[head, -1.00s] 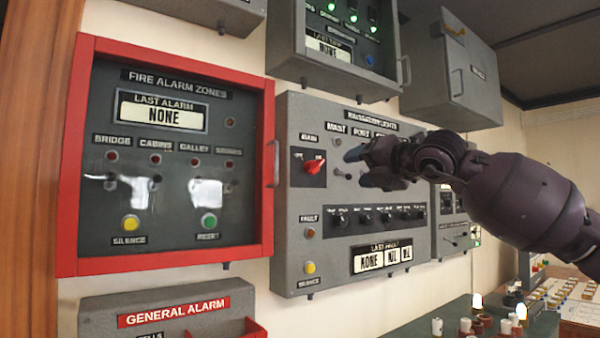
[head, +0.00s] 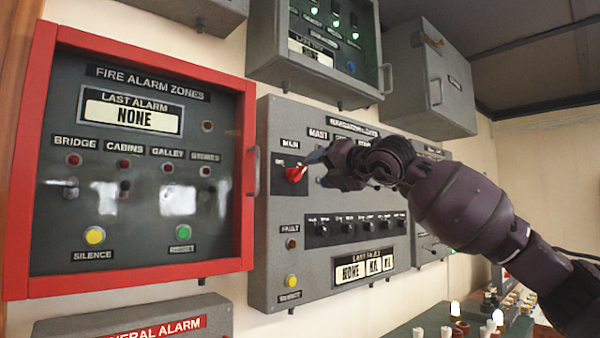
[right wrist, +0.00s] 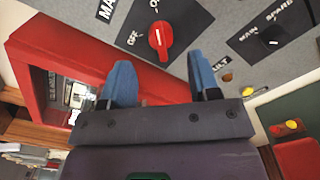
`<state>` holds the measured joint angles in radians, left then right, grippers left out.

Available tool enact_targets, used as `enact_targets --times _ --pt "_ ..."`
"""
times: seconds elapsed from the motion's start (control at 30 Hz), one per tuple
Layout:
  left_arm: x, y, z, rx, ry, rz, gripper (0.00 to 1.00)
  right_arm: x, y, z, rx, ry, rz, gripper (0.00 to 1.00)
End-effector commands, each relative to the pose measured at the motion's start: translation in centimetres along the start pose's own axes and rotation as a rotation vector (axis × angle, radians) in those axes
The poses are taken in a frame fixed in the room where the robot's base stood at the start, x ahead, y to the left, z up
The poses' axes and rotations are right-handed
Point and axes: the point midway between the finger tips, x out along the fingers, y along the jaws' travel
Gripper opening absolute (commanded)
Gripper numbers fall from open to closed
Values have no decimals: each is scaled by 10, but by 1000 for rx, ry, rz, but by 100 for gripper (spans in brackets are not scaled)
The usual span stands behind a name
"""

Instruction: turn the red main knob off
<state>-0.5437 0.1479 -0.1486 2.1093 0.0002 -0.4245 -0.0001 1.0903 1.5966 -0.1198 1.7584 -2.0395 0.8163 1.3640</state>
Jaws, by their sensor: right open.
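The red main knob (head: 296,173) sits on a dark square plate under the "MAIN" label, on the grey navigation lights panel (head: 275,220). In the right wrist view the knob (right wrist: 160,38) lies ahead of the fingertips, its white line pointing roughly to the "ON" mark; "OFF" is to its left. My right gripper (head: 324,168) is just right of the knob in the head view. Its two blue fingers (right wrist: 161,78) are open and empty, spread to either side of the knob's line but short of it. My left gripper is not in view.
The red-framed fire alarm box (head: 248,150) stands out left of the panel, with a handle on its right edge. A row of small black switches (head: 360,224) is below the gripper. A grey cabinet (head: 430,85) hangs above right.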

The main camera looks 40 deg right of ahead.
Motion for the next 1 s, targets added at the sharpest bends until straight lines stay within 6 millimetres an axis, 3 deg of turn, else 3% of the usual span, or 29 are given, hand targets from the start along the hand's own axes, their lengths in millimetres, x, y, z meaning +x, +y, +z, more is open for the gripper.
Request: enact_targets --times 0.6,1.0 --pt "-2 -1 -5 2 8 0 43 67 2 -1 1 2 2 56" --pt "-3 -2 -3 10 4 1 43 72 1 -1 -1 2 0 56"
